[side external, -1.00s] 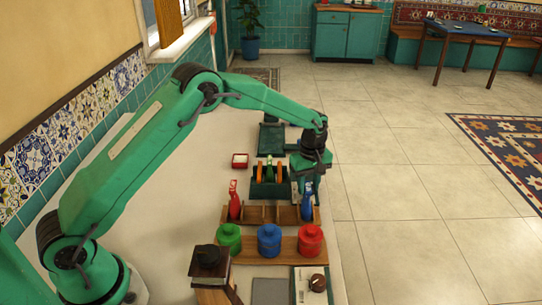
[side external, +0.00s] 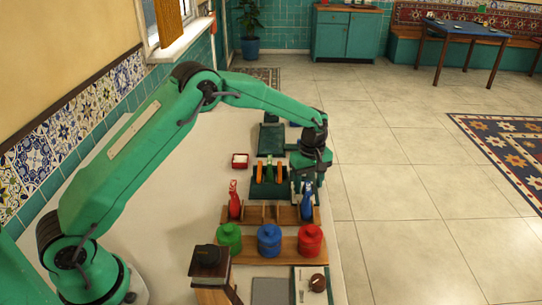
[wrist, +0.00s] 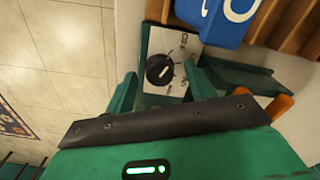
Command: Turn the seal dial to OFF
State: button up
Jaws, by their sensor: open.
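The seal dial (wrist: 160,70) is a round black knob with a short white mark, on a pale plate (wrist: 182,50) with small lettering I cannot read surely. My gripper (wrist: 161,76) is open, with one green finger on each side of the dial in the wrist view. I cannot tell whether the fingers touch the knob. In the side external view my gripper (side external: 306,183) points down just behind the blue bottle (side external: 307,207), and the dial is hidden there.
The blue bottle also shows close by in the wrist view (wrist: 218,20). A dark green rack with orange pieces (side external: 259,190) stands left of my gripper. A red bottle (side external: 234,203) and red, blue and green jars stand nearer. Open floor lies to the right.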

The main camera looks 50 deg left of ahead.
notch_tip(320, 180, up, 7)
jog(key=shift+r, duration=0.2)
dwell(0.3)
jog(key=shift+s+r, duration=0.2)
jog(key=shift+r, duration=0.25)
jog(key=s+a+r+m+t, duration=0.35)
jog(key=s+r+m, duration=0.25)
jog(key=s+r, duration=0.9)
jog(key=s+a+m+t, duration=0.2)
jog(key=s+m, duration=0.5)
jog(key=s, duration=1.2)
jog(key=shift+s+f+m, duration=0.25)
jog(key=shift+s+m, duration=0.05)
jog(key=shift+s, duration=0.1)
